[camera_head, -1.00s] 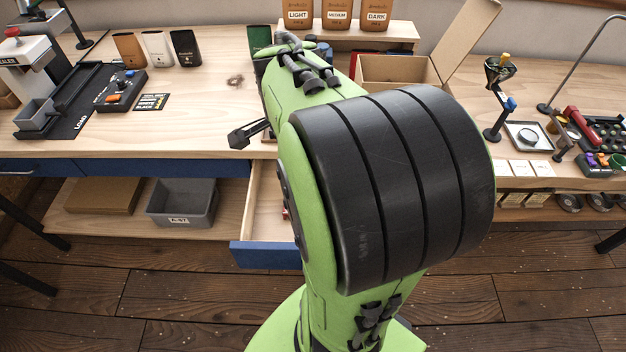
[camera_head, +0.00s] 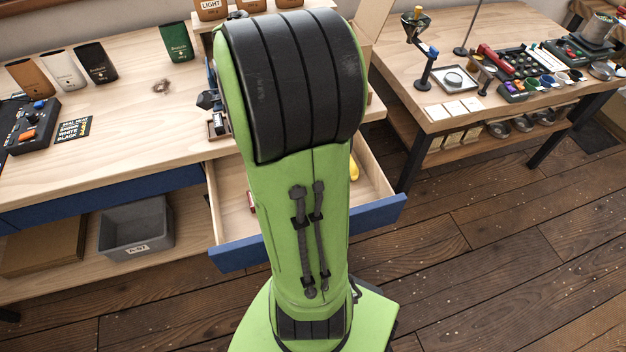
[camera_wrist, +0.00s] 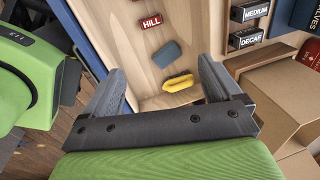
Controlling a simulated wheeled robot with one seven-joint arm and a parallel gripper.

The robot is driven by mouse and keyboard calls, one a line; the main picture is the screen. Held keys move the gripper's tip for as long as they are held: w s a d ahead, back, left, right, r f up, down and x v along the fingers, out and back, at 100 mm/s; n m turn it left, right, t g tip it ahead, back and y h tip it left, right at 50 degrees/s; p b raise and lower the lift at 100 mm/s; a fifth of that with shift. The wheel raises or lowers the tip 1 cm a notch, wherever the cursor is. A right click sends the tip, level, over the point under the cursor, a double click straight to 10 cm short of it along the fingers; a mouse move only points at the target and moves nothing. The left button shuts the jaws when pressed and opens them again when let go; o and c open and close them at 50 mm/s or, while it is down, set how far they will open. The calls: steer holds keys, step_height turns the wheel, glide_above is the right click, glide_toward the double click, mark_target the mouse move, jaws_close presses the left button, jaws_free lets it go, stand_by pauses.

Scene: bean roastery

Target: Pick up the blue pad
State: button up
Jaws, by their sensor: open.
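The blue pad (camera_wrist: 167,55) shows in the wrist view as a small dull blue-grey block. It lies on the wooden floor of the open drawer (camera_head: 228,200), between a red block marked HILL (camera_wrist: 151,23) and a yellow item (camera_wrist: 178,83). My gripper (camera_wrist: 160,66) is open and empty. Its two grey fingers frame the drawer floor, with the pad in view between and beyond them; the gap to it is hard to judge. In the head view my arm hides the pad and most of the gripper.
The drawer's blue front (camera_head: 310,233) stands out from the bench. In the wrist view, MEDIUM (camera_wrist: 250,12) and DECAF (camera_wrist: 245,40) labelled blocks and a cardboard box (camera_wrist: 265,95) are on the right. A grey bin (camera_head: 137,228) sits on the lower shelf.

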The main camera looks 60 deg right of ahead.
steer(key=s+d+f+m+y+b, duration=0.1)
steer(key=s+d+f+m, duration=0.2)
steer(key=d+f+m, duration=0.25)
steer(key=s+d+f+m+b, duration=0.1)
steer(key=s+d+f+m, duration=0.35)
steer(key=d+m, duration=0.2)
steer(key=shift+m, duration=0.3)
steer(key=f+b, duration=0.1)
steer(key=f, duration=0.2)
steer(key=w+f+b, duration=0.1)
steer(key=f, duration=0.2)
steer(key=f+b, duration=0.1)
steer(key=f, duration=0.3)
steer(key=shift+w+b, duration=0.25)
steer(key=shift+b, duration=0.15)
steer(key=f, duration=0.2)
steer(key=f+b, duration=0.1)
steer(key=f, duration=0.1)
steer(key=f+b, duration=0.1)
steer(key=f, duration=0.1)
steer(key=shift+w, duration=0.3)
steer(key=shift+r, duration=0.2)
steer(key=shift+c, duration=0.7)
steer(key=c, duration=1.1)
step_height(320, 180, up, 10)
steer(key=p, duration=0.3)
